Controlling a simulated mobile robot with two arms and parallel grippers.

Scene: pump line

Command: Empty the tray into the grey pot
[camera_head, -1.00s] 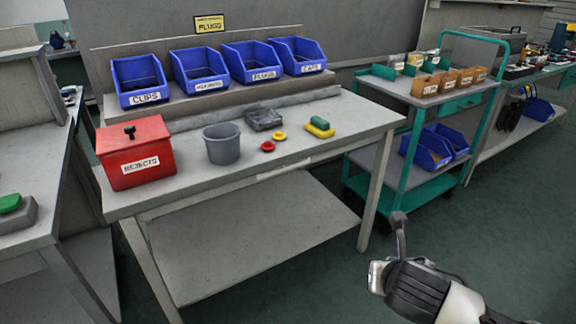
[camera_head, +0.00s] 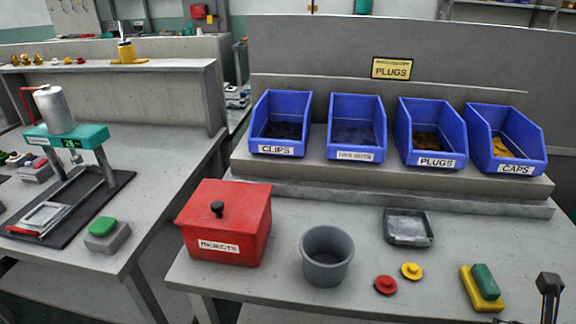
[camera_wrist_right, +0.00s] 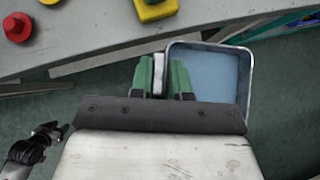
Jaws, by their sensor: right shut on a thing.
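The grey pot (camera_head: 327,268) stands upright on the bench, right of the red REJECTS box; no pieces show inside from here. In the right wrist view, my right gripper (camera_wrist_right: 167,75) has green fingers shut on the near-left rim of a tray (camera_wrist_right: 248,85). This tray has a pale rim and a plain bluish inside; no loose pieces show in the visible part. It is held off the bench's front edge.
A red REJECTS box (camera_head: 225,225), a small grey tray (camera_head: 408,229), a red plug (camera_head: 385,285), a yellow plug (camera_head: 411,270) and a yellow-green block (camera_head: 482,288) occupy the bench. Blue labelled bins (camera_head: 357,128) line the back. Another bench (camera_head: 150,215) is at left.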

